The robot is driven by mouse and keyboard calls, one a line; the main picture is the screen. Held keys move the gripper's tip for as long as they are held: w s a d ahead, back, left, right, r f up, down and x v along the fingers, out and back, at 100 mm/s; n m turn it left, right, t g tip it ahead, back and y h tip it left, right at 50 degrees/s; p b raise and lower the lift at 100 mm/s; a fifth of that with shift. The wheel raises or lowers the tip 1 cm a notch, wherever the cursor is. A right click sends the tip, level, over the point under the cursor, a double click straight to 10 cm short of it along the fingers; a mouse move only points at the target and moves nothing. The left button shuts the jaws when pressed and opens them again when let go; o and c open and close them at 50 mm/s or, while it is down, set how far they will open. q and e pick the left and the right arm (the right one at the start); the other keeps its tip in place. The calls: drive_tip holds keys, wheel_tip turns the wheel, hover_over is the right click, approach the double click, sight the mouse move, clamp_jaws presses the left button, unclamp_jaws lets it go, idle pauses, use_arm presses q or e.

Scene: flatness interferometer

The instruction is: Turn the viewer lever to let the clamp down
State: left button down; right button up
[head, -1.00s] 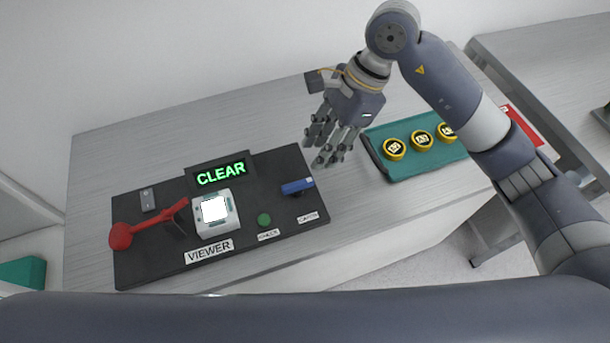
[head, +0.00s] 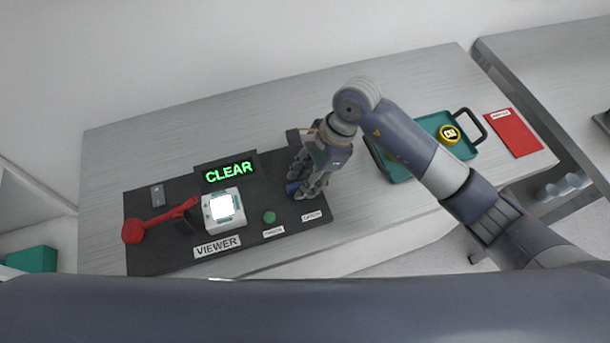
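The viewer (head: 233,207) is a white block with a bright square top on a black panel (head: 160,262). A red arm with a round red end (head: 133,231) lies to its left, its other end raised beside the viewer. The blue lever (head: 292,188) is at the panel's right, behind a small label, and mostly hidden by my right gripper. My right gripper (head: 306,185) is down over the lever with its fingers around it. Whether they press on it cannot be told. My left gripper is out of view.
A lit display (head: 229,172) reads CLEAR in green. A green button (head: 269,217) sits left of the lever. A teal tray (head: 398,175) with a yellow-and-black round piece (head: 449,134) is partly behind my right arm. A red sheet (head: 513,133) lies farther right.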

clamp_jaws()
drive_tip(key=m+b, duration=0.1)
drive_tip(key=m+t+b, duration=0.1)
drive_tip(key=m+b, duration=0.1)
drive_tip(key=shift+s+f+m, duration=0.1)
drive_tip(key=shift+f+m, duration=0.1)
drive_tip(key=shift+m, duration=0.1)
drive_tip(key=m+t+b, duration=0.2)
drive_tip(key=m+b, duration=0.1)
drive_tip(key=m, duration=0.1)
drive_tip(key=shift+s+m, duration=0.15)
drive_tip(key=shift+m, duration=0.15)
drive_tip(key=m+t+b, duration=0.1)
drive_tip(key=m+b, duration=0.1)
drive_tip(key=m+t+h+b, duration=0.1)
drive_tip(key=m+b, duration=0.1)
drive_tip(key=m, duration=0.1)
drive_tip(key=shift+s+a, duration=0.1)
drive_tip(key=shift+a, duration=0.05)
drive_tip(key=shift+r+m+t+h+b, duration=0.15)
drive_tip(key=shift+m+h+b, duration=0.4)
drive_tip(key=shift+m, duration=0.45)
drive_tip(key=shift+r+m+t+h+b, duration=0.15)
drive_tip(key=shift+m+h+b, duration=0.2)
drive_tip(key=shift+m+b, duration=0.5)
drive_tip(key=shift+f+m, duration=0.1)
drive_tip(key=shift+m, duration=0.25)
